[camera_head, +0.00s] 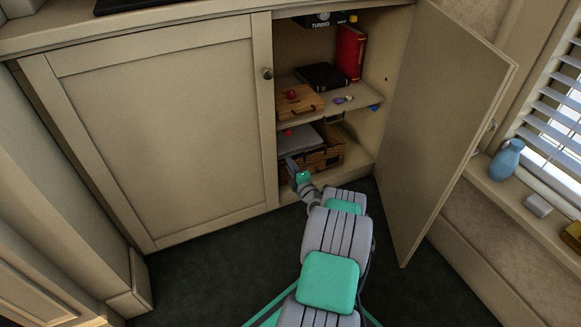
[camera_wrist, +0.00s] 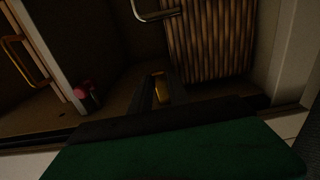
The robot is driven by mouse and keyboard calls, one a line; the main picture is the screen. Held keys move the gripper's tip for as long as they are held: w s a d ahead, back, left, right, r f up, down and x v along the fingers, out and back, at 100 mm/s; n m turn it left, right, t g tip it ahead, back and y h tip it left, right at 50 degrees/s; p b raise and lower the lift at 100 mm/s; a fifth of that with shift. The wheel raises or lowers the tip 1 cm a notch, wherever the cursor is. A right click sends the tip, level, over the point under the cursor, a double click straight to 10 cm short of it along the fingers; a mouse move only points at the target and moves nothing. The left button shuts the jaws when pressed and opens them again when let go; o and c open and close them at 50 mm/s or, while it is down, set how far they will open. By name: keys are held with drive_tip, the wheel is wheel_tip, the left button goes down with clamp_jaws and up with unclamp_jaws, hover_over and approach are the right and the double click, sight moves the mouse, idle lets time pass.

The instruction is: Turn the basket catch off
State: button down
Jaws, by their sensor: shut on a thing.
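The brown wicker basket (camera_head: 331,154) stands on the cupboard's lower level in the head view. Its ribbed side (camera_wrist: 212,42) fills the upper right of the wrist view. My gripper (camera_head: 290,163) reaches in at the basket's left front. In the wrist view, my gripper (camera_wrist: 160,90) is shut on a small brass-coloured piece, seemingly the basket catch (camera_wrist: 161,91). The fingers hide part of it, and the picture is dark. I cannot tell which way the catch is turned. A metal handle (camera_wrist: 157,14) shows above, by the basket.
The cupboard's right door (camera_head: 447,125) stands open; the left door (camera_head: 165,130) is closed. A shelf (camera_head: 326,112) above the basket holds a wooden box (camera_head: 299,103) and books. A small pink-red object (camera_wrist: 87,92) lies left of the fingers. Dark floor (camera_head: 205,275) is clear in front.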

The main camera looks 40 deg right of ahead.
idle(0.4)
drive_tip(key=c, duration=1.5)
unclamp_jaws()
drive_tip(key=p+v, duration=0.3)
drive_tip(key=v, duration=0.4)
drive_tip(key=shift+s+a, duration=0.15)
drive_tip(key=shift+s, duration=0.25)
